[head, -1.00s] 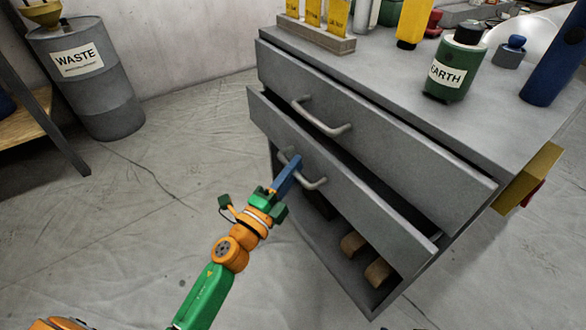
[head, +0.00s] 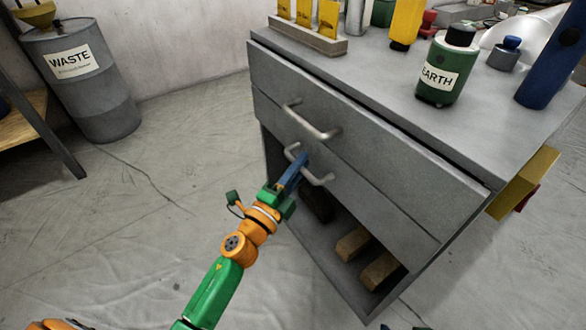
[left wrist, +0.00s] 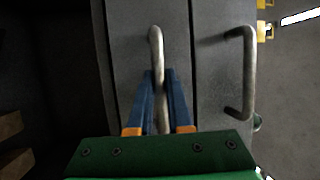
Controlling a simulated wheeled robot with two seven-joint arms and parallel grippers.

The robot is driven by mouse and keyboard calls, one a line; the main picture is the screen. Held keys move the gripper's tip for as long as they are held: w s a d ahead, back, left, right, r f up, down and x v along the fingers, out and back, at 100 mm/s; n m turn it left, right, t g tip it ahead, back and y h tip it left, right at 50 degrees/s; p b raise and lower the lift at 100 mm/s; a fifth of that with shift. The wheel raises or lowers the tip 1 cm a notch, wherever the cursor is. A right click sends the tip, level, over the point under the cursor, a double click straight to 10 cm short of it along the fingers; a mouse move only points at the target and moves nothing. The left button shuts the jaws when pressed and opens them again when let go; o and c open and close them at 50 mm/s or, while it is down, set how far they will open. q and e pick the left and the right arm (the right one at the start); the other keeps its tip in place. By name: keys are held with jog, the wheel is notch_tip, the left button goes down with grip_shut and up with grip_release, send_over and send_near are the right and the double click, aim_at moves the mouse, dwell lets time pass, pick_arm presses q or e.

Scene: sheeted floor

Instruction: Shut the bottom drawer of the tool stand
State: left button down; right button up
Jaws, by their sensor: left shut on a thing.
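The grey tool stand (head: 434,184) has two drawers above an open lower bay. The bottom drawer (head: 368,200) looks about flush with the stand's front. The top drawer (head: 375,140) stands slightly out, with a thin dark gap under the stand's top. My left gripper (head: 303,160) is at the bottom drawer's handle (head: 318,180). In the left wrist view its blue fingers (left wrist: 160,85) are shut around the bottom drawer's handle (left wrist: 156,45), and the top drawer's handle (left wrist: 248,75) is free at the right.
Wooden blocks (head: 353,242) lie in the open bay. The stand's top holds a green EARTH bottle (head: 446,70), yellow packets (head: 306,12) and other items. A WASTE barrel (head: 85,80) stands at the far left. The floor left of the stand is clear.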

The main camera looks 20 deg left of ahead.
pick_arm(q)
jog(key=shift+w+d, duration=0.15)
jog(key=shift+w, duration=0.05)
jog(key=c, duration=0.8)
grip_release()
jog(key=shift+c, duration=0.2)
pick_arm(e)
jog(key=shift+w, duration=0.15)
pick_arm(q)
jog(key=v, duration=0.7)
pick_arm(e)
jog(key=shift+w+r, duration=0.15)
jog(key=shift+w, duration=0.1)
